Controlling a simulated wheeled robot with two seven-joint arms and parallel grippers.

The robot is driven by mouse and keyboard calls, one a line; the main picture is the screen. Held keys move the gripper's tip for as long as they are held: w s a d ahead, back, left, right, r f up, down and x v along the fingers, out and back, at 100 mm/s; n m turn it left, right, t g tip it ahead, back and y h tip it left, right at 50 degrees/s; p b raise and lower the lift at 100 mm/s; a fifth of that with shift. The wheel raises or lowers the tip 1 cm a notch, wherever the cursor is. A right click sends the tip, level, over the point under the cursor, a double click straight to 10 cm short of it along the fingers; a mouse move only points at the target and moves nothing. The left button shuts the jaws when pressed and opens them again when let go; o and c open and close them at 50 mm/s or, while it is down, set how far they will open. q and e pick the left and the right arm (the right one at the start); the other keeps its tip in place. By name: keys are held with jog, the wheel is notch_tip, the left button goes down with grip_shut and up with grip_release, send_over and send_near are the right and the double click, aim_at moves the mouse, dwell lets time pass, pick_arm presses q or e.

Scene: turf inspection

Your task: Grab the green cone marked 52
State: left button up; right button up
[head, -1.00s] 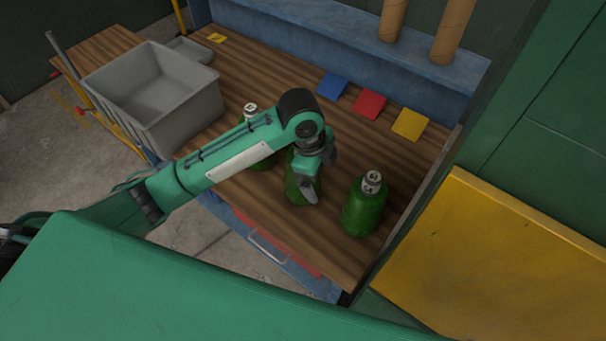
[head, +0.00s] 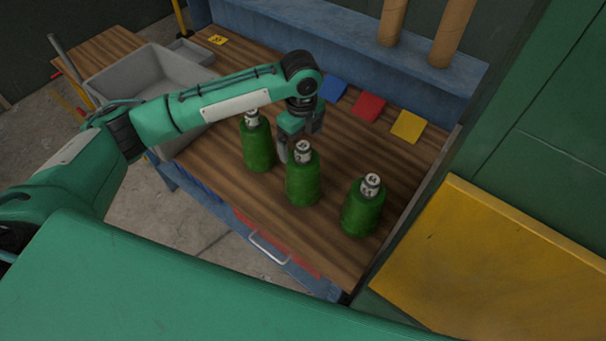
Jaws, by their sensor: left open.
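Three green cones with pale marked tops stand upright on the wooden bench top (head: 215,165): a left cone (head: 258,150), a middle cone (head: 303,182) and a right cone (head: 361,210). The dark markings on their tops are too small to read surely, so I cannot tell which is 52. My left gripper (head: 298,146) is open and points down, just behind the top of the middle cone and between it and the left cone. Part of it is hidden by the middle cone, and I cannot tell whether they touch. My right gripper is not in view.
A grey bin (head: 140,75) stands at the bench's left. Blue (head: 333,88), red (head: 369,105) and yellow (head: 408,126) squares lie along the back. Brown tubes (head: 453,35) stand on the blue ledge behind. A yellow panel (head: 480,265) is at the right.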

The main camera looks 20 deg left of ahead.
aim_at(303, 156)
pick_arm(q)
jog(key=shift+f, duration=0.95)
jog(key=shift+f+p, duration=0.5)
jog(key=shift+p, duration=0.05)
notch_tip(303, 156, down, 3)
jog(key=shift+w+d+f+p, duration=0.15)
jog(key=shift+f+p, duration=0.05)
jog(key=shift+p, duration=0.7)
jog(key=shift+f, duration=0.55)
jog(key=c, duration=1.8)
jog(key=shift+w+r, duration=0.1)
jog(key=shift+c, duration=0.4)
